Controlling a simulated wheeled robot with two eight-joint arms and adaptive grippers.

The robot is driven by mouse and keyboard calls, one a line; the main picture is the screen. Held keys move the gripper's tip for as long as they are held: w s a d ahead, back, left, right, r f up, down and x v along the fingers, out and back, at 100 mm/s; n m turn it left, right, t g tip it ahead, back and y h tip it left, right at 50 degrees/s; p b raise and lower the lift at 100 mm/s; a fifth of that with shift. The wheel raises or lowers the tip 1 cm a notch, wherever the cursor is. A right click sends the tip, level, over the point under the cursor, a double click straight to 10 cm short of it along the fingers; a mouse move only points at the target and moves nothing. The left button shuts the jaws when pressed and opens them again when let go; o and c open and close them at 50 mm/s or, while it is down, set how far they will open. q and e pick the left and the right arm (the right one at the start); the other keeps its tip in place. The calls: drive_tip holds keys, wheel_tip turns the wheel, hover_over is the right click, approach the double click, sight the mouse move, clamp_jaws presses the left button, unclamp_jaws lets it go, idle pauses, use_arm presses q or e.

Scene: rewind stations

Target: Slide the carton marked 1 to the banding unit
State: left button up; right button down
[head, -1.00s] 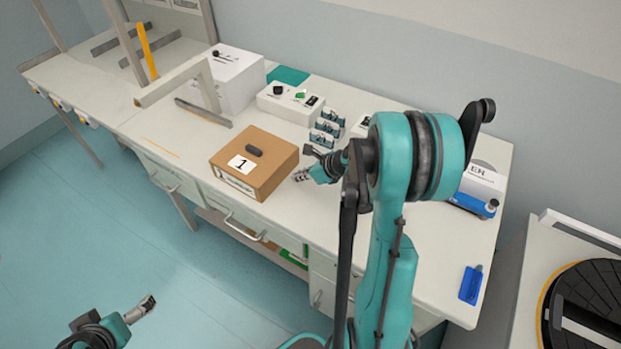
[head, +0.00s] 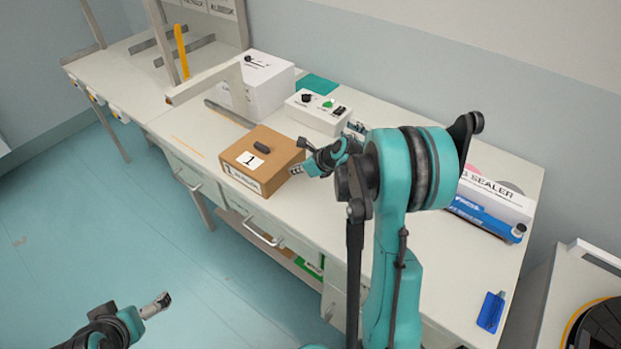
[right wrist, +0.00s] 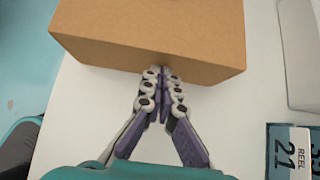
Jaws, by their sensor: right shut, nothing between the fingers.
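The brown carton marked 1 (head: 240,175) sits flat on the long white bench, with a dark handle on its top. My right gripper (head: 296,169) is shut and empty. Its fingertips are at the carton's right side; in the right wrist view the closed fingers (right wrist: 163,76) meet the lower edge of the carton's side (right wrist: 150,45), seemingly touching.
A dark rail (head: 230,114) lies on the bench beside the arch. A white control box (head: 317,112) stands behind the carton. A bag sealer (head: 495,195) and a blue item (head: 491,312) are at right. Bench between carton and arch looks clear.

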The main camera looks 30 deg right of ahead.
drive_tip(key=w+a, duration=0.3)
drive_tip(key=w, duration=0.5)
drive_tip(key=w+a+p, duration=0.1)
drive_tip(key=w+a, duration=0.2)
drive_tip(key=w, duration=0.4)
drive_tip(key=w+a, duration=0.3)
drive_tip(key=w, duration=0.5)
drive_tip(key=shift+w+a, duration=0.3)
drive_tip(key=shift+a, duration=0.1)
drive_tip(key=shift+s+d, duration=0.1)
drive_tip(key=shift+s, duration=0.05)
